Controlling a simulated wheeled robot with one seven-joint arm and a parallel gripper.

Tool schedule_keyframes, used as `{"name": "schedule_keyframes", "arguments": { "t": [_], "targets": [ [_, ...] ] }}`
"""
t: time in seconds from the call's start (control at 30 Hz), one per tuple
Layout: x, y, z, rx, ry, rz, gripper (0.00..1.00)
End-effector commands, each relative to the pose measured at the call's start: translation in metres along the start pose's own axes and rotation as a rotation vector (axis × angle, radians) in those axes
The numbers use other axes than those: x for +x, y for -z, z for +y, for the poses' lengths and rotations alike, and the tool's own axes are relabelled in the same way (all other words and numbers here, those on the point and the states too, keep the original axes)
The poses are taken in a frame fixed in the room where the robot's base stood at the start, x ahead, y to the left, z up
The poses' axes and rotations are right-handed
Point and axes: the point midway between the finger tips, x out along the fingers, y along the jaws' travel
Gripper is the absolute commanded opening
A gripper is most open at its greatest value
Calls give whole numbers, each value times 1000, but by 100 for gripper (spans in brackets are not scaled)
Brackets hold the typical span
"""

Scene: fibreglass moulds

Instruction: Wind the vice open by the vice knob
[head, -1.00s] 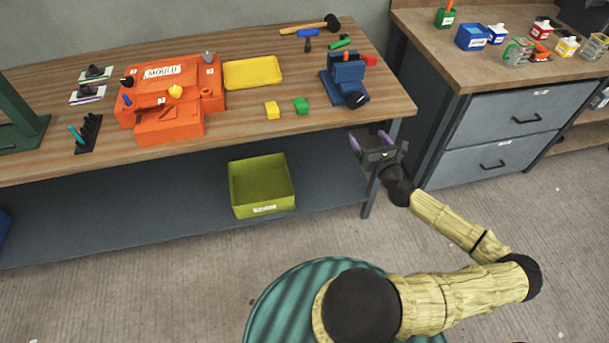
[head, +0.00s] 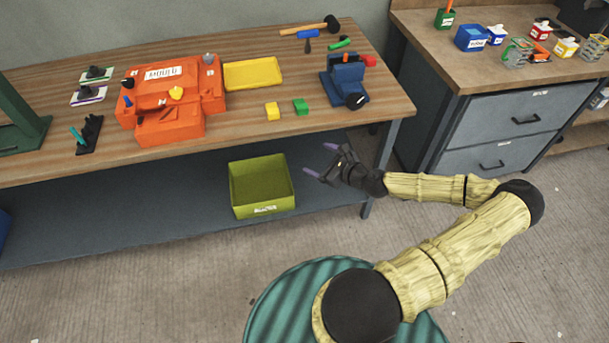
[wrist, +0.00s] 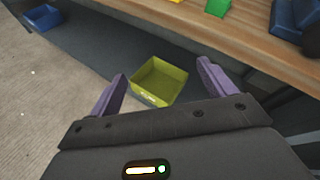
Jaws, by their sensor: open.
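The blue vice (head: 346,78) stands on the right end of the wooden workbench. Its black vice knob (head: 356,101) faces the bench's front edge. My gripper (head: 319,161) is open and empty, in front of the bench and lower than its top, to the left of and below the knob. In the wrist view the purple fingers (wrist: 160,88) are spread apart with nothing between them touching. Part of the blue vice (wrist: 291,18) shows at the top right corner of the wrist view, with a dark round part at the edge.
The bench's front edge (head: 290,129) lies just above my gripper. An olive bin (head: 261,211) sits on the lower shelf to its left. A yellow block (head: 272,111) and a green block (head: 301,106) lie left of the vice. The orange mould (head: 170,128) is farther left.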

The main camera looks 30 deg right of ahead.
Motion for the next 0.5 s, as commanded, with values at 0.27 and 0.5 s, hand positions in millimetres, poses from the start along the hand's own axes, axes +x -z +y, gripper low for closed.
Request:
{"name": "schedule_keyframes", "arguments": {
  "t": [0.27, 0.5],
  "targets": [
    [8, -4, 44, -199, -183, 75, 83],
    [7, -4, 68, -324, -295, 117, 83]
  ]
}}
